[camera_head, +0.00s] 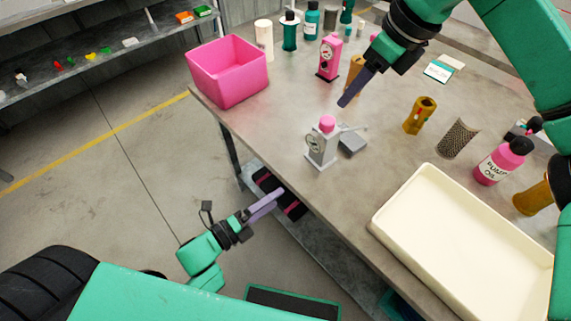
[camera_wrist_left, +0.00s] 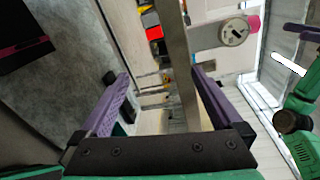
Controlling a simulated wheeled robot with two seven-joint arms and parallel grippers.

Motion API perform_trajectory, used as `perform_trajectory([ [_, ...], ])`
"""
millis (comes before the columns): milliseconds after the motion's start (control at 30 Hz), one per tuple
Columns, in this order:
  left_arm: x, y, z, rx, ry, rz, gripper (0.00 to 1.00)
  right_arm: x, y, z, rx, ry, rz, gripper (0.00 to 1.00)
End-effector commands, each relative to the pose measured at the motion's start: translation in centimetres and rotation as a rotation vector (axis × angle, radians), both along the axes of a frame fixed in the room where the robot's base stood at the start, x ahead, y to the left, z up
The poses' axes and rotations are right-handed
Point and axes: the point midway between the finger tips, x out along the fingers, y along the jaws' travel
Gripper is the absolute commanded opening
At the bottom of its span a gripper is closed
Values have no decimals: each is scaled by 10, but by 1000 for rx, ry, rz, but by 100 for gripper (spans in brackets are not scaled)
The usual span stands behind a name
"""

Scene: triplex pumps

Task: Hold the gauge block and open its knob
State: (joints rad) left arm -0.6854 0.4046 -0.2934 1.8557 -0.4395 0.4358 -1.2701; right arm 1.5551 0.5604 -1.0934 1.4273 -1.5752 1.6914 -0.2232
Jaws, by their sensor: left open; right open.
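The gauge block (camera_head: 322,155), a pale grey body with a round dial and a pink knob (camera_head: 327,123) on top, stands upright near the table's front-left edge. In the left wrist view the gauge block (camera_wrist_left: 210,36) shows sideways at the top, beyond the fingers, with its pink knob (camera_wrist_left: 254,24) to the right. My left gripper (camera_head: 272,197) is open and empty, below and left of the block, off the table's edge; its spread fingers also show in the left wrist view (camera_wrist_left: 160,74). My right gripper (camera_head: 347,100) is open above the table, behind the block and apart from it.
A pink bin (camera_head: 228,72) and a pink gauge unit (camera_head: 328,62) stand further back. A grey flat piece (camera_head: 352,144) is beside the block. A cream tray (camera_head: 460,230) fills the front right. The table edge (camera_head: 290,189) lies between my left gripper and the block.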

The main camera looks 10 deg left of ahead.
Motion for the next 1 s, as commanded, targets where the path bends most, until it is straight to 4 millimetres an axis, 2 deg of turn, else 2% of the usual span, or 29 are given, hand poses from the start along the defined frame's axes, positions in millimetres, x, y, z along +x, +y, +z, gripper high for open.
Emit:
perform_trajectory([
  [33, -7, -15, 31, 28, -112, -59, 100, 0, 0, 0, 0, 0, 0, 50],
  [100, -17, -35, 79, 93, -308, -136, 100, 0, 0, 0, 0, 0, 0, 50],
  [133, -15, -40, 95, 192, -430, -155, 100, 0, 0, 0, 0, 0, 0, 50],
  [200, 7, -39, 99, 471, -624, -149, 100, 0, 0, 0, 0, 0, 0, 50],
  [300, 30, -34, 103, 782, -815, -136, 100, 0, 0, 0, 0, 0, 0, 50],
  [400, 43, -31, 106, 957, -916, -127, 100, 0, 0, 0, 0, 0, 0, 50],
  [533, 52, -34, 106, 1015, -948, -125, 100, 0, 0, 0, 0, 0, 0, 50],
  [633, 64, -44, 107, 1014, -949, -123, 100, 0, 0, 0, 0, 0, 0, 50],
  [1000, 132, -104, 107, 1008, -944, -123, 100, 0, 0, 0, 0, 0, 0, 50],
])
